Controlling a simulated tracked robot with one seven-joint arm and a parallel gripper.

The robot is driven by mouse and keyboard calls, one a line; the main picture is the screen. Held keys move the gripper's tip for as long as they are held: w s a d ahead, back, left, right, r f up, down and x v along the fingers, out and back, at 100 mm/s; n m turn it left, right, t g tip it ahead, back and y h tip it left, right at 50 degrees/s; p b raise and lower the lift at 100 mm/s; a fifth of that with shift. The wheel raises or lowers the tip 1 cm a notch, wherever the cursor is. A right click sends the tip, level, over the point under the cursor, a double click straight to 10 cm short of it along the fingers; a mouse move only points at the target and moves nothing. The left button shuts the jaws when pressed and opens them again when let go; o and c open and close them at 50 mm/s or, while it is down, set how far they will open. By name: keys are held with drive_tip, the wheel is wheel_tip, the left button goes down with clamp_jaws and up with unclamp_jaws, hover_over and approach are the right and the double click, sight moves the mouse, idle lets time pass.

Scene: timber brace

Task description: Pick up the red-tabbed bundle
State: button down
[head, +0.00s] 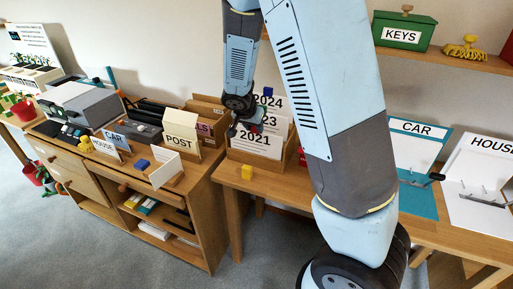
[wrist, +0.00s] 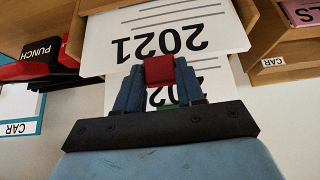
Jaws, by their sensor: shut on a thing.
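My gripper (wrist: 160,78) is shut on a small red tab (wrist: 159,69) in the wrist view. In the head view my gripper (head: 237,127) is at the upper left of the file box, with a bit of red at its fingers. White sheets stand in the box; the front one, marked 2021 (head: 256,143), also shows upside down in the wrist view (wrist: 190,20). Another sheet shows below it, between and beside my fingers, with a green spot (wrist: 167,107). I cannot tell which sheet the red tab belongs to.
A blue tab (head: 268,91) stands near the 2024 sheet (head: 268,102). A POST card (head: 181,131) and another file box stand to the left. CAR (head: 417,160) and HOUSE (head: 480,185) boards are at the right.

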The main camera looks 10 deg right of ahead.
drive_tip(key=shift+r, duration=1.65)
wheel_tip(320, 180, up, 8)
idle(1.3)
drive_tip(key=shift+f, duration=0.1)
idle(0.4)
